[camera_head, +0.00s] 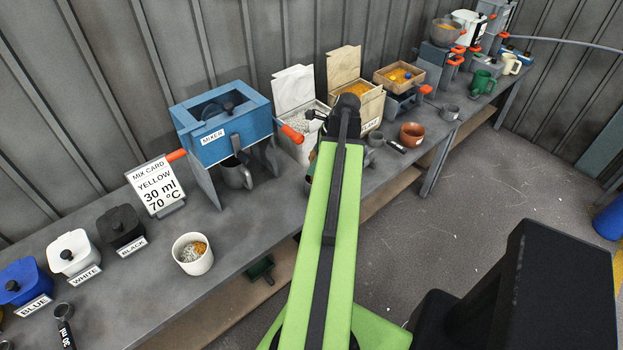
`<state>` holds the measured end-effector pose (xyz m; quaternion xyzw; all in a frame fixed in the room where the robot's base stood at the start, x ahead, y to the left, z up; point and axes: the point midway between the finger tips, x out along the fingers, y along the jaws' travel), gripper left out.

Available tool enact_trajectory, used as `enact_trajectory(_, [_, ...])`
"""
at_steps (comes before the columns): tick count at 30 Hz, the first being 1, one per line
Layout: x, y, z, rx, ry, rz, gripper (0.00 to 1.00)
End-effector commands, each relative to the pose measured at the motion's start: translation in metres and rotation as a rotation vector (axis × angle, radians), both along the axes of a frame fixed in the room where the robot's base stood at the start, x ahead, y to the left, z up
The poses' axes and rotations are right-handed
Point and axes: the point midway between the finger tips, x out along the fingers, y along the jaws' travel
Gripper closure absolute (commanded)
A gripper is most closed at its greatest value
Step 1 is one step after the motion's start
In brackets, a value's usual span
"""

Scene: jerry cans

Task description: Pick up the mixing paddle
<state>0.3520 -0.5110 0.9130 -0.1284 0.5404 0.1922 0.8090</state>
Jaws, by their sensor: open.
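I cannot clearly make out a mixing paddle. The blue mixer (222,125) stands on the bench at centre left, with a grey mug (236,173) under it. I cannot tell whether either belongs to a paddle. My green arm reaches up the middle of the view. My gripper (318,115) is open at its dark far end, close to the mixer's right side. Its fingers are small and partly hidden by the arm, and I see nothing held.
A white cup (192,254) with grains, a mix card (154,186) and lidded blue, white and black pots stand left on the bench. Corrugated wall rises behind.

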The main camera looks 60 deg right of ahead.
Motion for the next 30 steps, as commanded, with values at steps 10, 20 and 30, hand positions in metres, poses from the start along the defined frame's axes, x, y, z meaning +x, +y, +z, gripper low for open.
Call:
enact_trajectory(10, [0.012,0.006,-0.032,0.0,0.0,-0.001,0.51])
enact_trajectory(20, [0.011,0.006,-0.032,0.0,0.0,-0.001,0.84])
enact_trajectory(30, [0.011,0.006,-0.032,0.0,0.0,-0.002,1.0])
